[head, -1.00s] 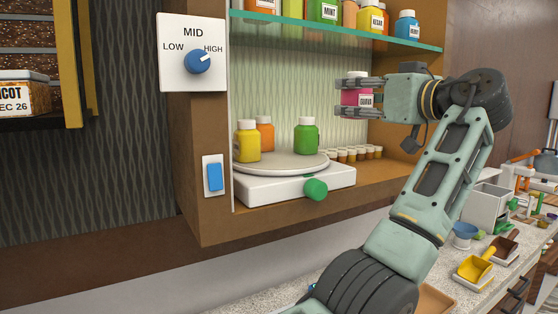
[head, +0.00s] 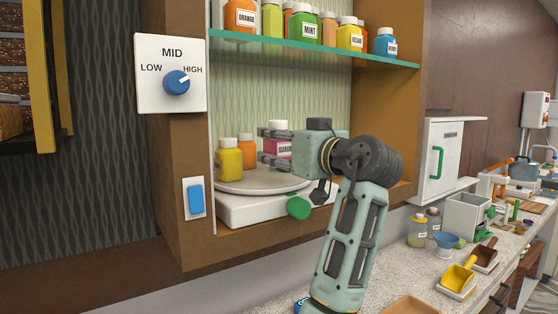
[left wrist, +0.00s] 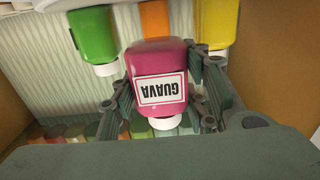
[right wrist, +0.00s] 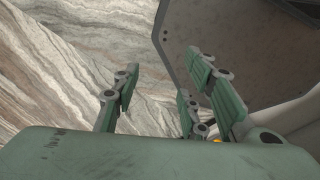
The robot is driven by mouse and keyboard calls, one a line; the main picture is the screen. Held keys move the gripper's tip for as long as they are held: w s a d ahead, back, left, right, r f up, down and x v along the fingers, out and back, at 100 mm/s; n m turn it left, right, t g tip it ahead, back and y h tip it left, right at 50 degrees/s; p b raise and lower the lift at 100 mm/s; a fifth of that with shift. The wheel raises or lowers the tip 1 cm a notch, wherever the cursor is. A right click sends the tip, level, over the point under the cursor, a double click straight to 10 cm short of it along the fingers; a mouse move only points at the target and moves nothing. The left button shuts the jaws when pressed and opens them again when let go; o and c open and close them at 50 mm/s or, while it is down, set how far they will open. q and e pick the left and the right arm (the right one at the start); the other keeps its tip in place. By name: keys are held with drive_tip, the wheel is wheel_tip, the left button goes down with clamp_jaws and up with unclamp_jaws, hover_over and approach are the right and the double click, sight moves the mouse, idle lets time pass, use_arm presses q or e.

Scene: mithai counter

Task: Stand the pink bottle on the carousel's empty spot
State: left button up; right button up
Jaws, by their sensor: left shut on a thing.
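The pink bottle (head: 283,149), labelled GUAVA, is held by my left gripper (head: 268,147), which is shut around it. The bottle looks upright in the head view and appears inverted in the left wrist view (left wrist: 158,88). It is over or just behind the right part of the carousel (head: 240,187); I cannot tell whether it touches the disc. A yellow bottle (head: 229,160) and an orange bottle (head: 247,150) stand on the carousel's left. A green bottle (left wrist: 95,35) shows in the left wrist view; my gripper hides it in the head view. My right gripper (right wrist: 160,92) is open and empty.
A glass shelf (head: 310,52) with several bottles runs above my left gripper. The cabinet's right wall (head: 385,120) stands close behind my left arm. The carousel's base has a green knob (head: 298,208). A dial (head: 177,82) and a blue switch (head: 196,199) are on the left post.

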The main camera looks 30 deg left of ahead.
use_arm(q)
wheel_tip(320, 180, down, 3)
drive_tip(key=shift+w+f+p, duration=0.1)
drive_tip(key=shift+f+p, duration=0.05)
drive_tip(key=shift+p, duration=0.5)
drive_tip(key=shift+f, duration=0.35)
use_arm(e)
drive_tip(key=shift+d+r, duration=0.6)
drive_tip(key=shift+r, duration=0.1)
use_arm(q)
drive_tip(key=o, duration=1.3)
